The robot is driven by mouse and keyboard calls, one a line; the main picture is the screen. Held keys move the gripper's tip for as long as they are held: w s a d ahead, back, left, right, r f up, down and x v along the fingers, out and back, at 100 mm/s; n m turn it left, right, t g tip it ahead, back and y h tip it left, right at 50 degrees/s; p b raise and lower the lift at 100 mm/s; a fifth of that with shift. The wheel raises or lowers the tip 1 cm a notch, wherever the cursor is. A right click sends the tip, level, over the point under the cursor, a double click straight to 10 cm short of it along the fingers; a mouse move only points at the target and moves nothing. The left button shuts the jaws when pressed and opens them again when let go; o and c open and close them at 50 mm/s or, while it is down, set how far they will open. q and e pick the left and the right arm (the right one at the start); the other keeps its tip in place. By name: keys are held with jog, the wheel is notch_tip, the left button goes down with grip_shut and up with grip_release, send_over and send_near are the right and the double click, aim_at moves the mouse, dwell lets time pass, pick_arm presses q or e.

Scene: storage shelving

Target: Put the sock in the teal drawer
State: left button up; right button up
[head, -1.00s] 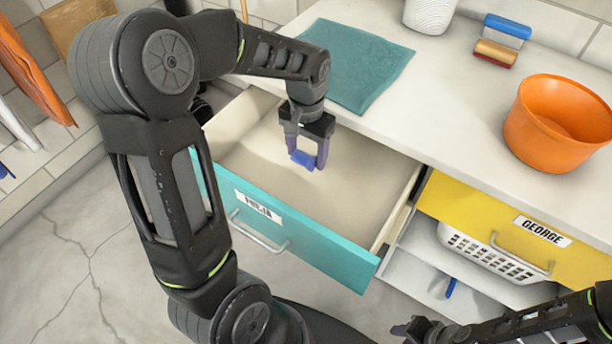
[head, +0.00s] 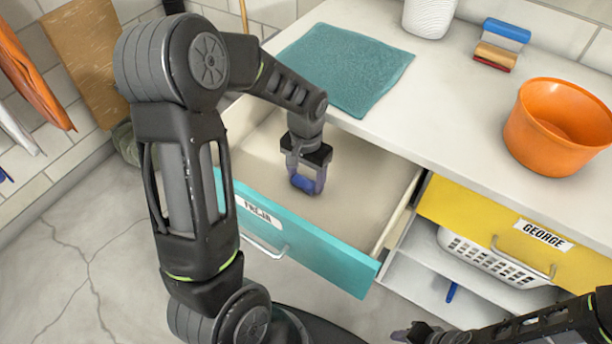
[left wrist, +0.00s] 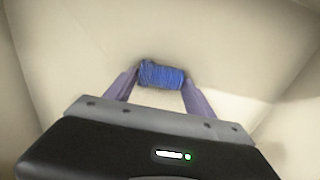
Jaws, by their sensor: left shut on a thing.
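The teal drawer (head: 310,246) is pulled open below the counter, with a white name label on its front. My left gripper (head: 306,184) points down inside the drawer opening. It is shut on the blue sock (head: 303,184), a small rolled bundle. In the left wrist view the sock (left wrist: 161,75) sits between the two purple fingertips, with the pale drawer interior around it. I cannot tell whether the sock touches the drawer floor. The rest of the visible drawer inside is empty. My right gripper (head: 412,334) is at the bottom edge, low and partly cut off; its jaw state is unclear.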

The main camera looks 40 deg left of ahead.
aim_at(306, 178)
pick_arm(q)
jog(key=shift+f, duration=0.2)
jog(key=o, duration=1.3)
jog(key=shift+r, duration=0.15)
notch_tip(306, 178, up, 12)
jog(key=shift+r+p, duration=0.1)
jog(key=shift+p, duration=0.3)
